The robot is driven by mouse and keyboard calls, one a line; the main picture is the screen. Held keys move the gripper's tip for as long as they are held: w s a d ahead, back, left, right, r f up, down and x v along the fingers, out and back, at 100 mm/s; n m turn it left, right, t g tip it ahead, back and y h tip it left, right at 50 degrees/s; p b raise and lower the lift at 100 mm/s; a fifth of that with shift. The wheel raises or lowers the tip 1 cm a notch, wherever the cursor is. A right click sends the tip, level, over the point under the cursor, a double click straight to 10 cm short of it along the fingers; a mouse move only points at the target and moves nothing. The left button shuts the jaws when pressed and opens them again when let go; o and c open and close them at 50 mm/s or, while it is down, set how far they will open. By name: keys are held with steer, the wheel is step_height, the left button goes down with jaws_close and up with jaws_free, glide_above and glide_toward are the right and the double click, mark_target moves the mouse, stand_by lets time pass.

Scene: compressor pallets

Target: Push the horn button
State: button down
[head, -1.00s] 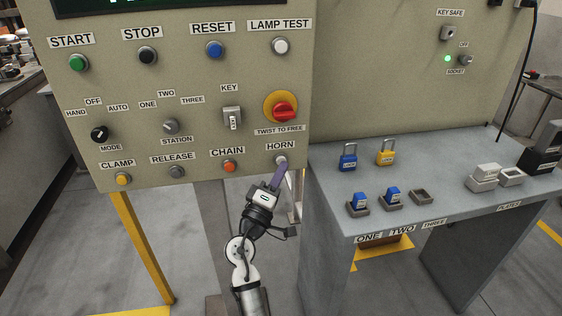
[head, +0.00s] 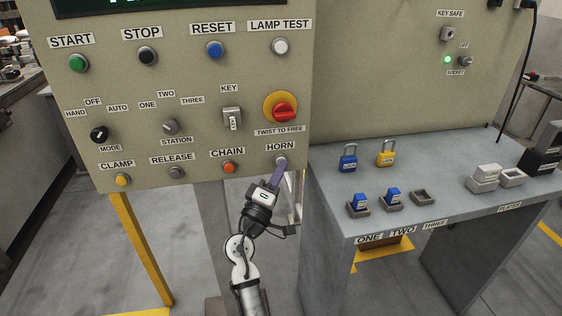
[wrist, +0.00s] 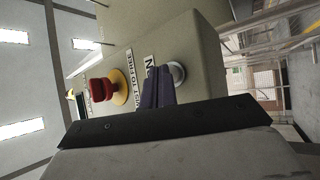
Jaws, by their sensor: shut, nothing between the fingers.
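The horn button (head: 281,161) is a small pale button in a grey ring at the panel's lower right, under the HORN label (head: 281,146). My gripper (head: 281,165) is shut and empty, and its purple-grey fingers point up at the button. In the head view the fingertips overlap the lower part of the button. In the wrist view the button (wrist: 178,73) shows just right of the fingertips (wrist: 158,72), partly hidden by them. I cannot tell whether they touch.
The red emergency stop (head: 284,111) on its yellow base sits just above the HORN label. The orange CHAIN button (head: 229,167) is to the left. A grey bench (head: 330,205) with padlocks stands right of the arm.

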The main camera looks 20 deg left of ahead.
stand_by(0.3)
steer(key=shift+s+d, duration=0.5)
steer(key=shift+s, duration=0.2)
steer(key=s+d, duration=0.2)
steer(key=s, duration=0.1)
steer(key=s+d, duration=0.1)
steer(key=s, duration=0.1)
steer(key=shift+d, duration=0.15)
stand_by(0.9)
